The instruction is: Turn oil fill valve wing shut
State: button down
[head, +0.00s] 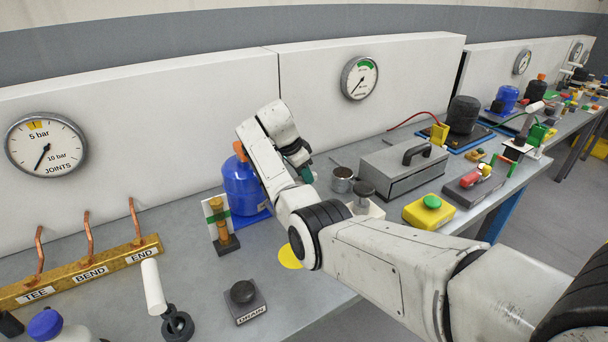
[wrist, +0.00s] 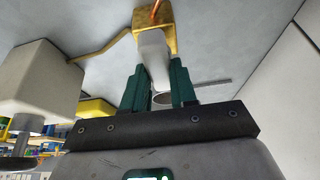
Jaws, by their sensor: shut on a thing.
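My gripper (wrist: 160,85) has two green fingers, one on each side of a pale grey valve wing (wrist: 153,50), and is shut on it. The wing joins a brass valve body (wrist: 168,28) at the top of the wrist view, with a thin brass pipe (wrist: 103,45) running off to the left. The wing and valve body cannot be made out there, as my arm covers that spot.
A blue bottle (head: 241,190) stands close left of my wrist. A metal cup (head: 342,180), a grey toolbox (head: 403,168) and a yellow box with a green button (head: 429,212) stand to the right. The DRAIN block (head: 245,302) is in front. A white wall panel (head: 320,130) rises behind.

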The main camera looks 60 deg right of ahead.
jog(key=c, duration=0.9)
grip_release()
notch_tip(320, 180, up, 3)
jog(key=shift+s+r, duration=0.1)
jog(key=shift+r, duration=0.1)
jog(key=s+a+r+p, duration=0.3)
jog(key=s+a+r, duration=0.4)
jog(key=s+r, duration=0.2)
jog(key=s, duration=0.2)
jog(key=shift+s+r, duration=0.3)
jog(key=shift+s, duration=0.1)
jog(key=shift+a, duration=0.1)
